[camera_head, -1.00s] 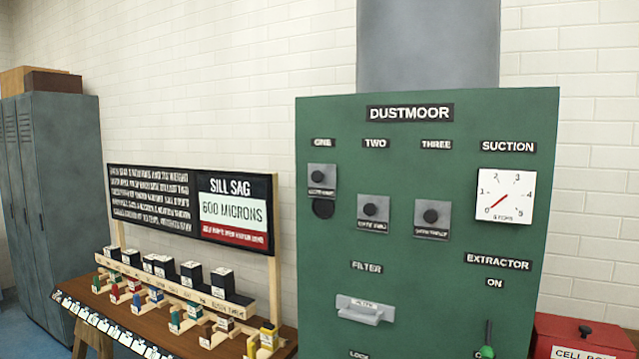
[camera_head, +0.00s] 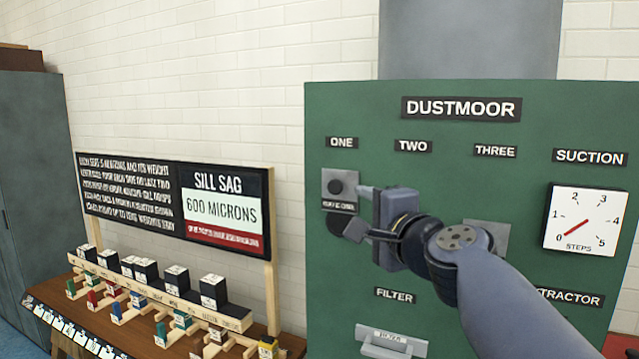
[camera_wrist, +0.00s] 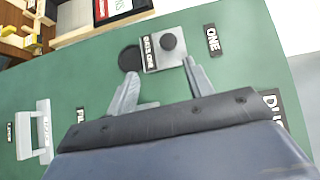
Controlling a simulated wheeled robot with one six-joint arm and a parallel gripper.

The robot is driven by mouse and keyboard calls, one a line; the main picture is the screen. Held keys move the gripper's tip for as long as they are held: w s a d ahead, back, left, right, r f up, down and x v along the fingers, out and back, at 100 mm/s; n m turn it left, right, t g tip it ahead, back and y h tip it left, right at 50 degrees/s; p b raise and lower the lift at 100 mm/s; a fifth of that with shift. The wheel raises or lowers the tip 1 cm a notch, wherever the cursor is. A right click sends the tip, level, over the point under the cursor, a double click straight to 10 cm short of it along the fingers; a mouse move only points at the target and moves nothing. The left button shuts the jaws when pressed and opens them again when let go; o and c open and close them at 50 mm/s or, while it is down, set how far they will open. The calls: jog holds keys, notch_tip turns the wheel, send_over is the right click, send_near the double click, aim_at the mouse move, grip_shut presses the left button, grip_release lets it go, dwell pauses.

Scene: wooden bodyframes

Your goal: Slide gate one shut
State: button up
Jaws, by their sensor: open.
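Gate one (camera_head: 338,188) is a grey plate with a dark round knob under the ONE label on the green Dustmoor panel (camera_head: 450,138). It sits raised, with a dark round hole partly showing below it. In the wrist view the gate (camera_wrist: 165,50) lies just beyond the fingertips, beside the dark hole (camera_wrist: 129,58). My gripper (camera_head: 352,210) is open and empty at the gate's right side; its fingers also show in the wrist view (camera_wrist: 160,82). The fingers appear apart from the knob. My arm hides gate two and most of gate three (camera_head: 492,236).
The filter handle (camera_head: 392,343) juts out below. The suction dial (camera_head: 586,218) at right points near zero. A wooden bench (camera_head: 180,345) with several coloured pieces and black blocks stands at left, beneath the SILL SAG board (camera_head: 222,211).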

aim_at(337, 188)
jog(key=x, duration=0.3)
jog(key=r+p+x, duration=0.1)
jog(key=x, duration=0.3)
jog(key=p+x, duration=0.1)
jog(key=x, duration=0.3)
jog(key=shift+w+a+r, duration=0.1)
jog(key=shift+r, duration=0.2)
jog(key=shift+c, duration=0.4)
grip_shut()
